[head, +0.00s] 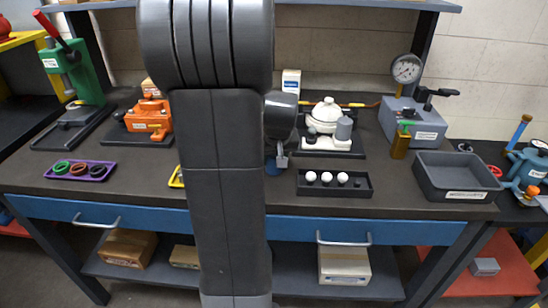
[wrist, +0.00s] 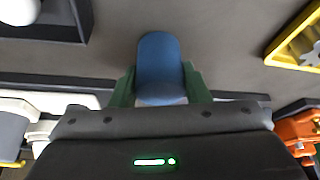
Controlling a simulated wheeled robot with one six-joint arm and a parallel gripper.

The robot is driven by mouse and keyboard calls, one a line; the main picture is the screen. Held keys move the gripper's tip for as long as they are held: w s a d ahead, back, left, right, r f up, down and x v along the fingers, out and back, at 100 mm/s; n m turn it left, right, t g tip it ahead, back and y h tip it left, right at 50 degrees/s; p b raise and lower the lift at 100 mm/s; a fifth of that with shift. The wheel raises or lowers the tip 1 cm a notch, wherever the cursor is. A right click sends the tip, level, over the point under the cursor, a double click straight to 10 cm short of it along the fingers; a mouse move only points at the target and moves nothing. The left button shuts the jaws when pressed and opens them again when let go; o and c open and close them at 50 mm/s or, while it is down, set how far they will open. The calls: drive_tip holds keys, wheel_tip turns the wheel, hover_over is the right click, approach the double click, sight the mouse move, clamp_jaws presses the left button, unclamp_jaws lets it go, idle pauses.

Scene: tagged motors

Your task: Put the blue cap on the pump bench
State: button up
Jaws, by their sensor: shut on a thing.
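A blue cap (wrist: 160,68) is between the green fingers of my gripper (wrist: 160,88) in the wrist view, and the fingers are shut on it. In the head view my gripper (head: 278,162) is low over the front middle of the main bench, mostly behind my arm. A bit of the blue cap (head: 272,169) shows below it. I cannot tell whether the cap touches the bench top. At the far right a dark bench (head: 512,206) carries a blue pump-like device (head: 528,165); no label there names it as the pump bench.
A black tray of white balls (head: 335,190) lies just right of my gripper. A grey bin (head: 455,170) and a gauge device (head: 412,118) stand farther right. A white device (head: 330,142) is behind. A purple tray (head: 78,178) and orange device (head: 150,118) are left.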

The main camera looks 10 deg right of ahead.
drive_tip(key=shift+f, duration=0.2)
drive_tip(key=o, duration=1)
drive_tip(key=shift+c, duration=0.2)
drive_tip(key=shift+r, duration=0.1)
drive_tip(key=shift+r, duration=0.2)
drive_tip(key=v, duration=1.2)
drive_tip(key=shift+p, duration=0.3)
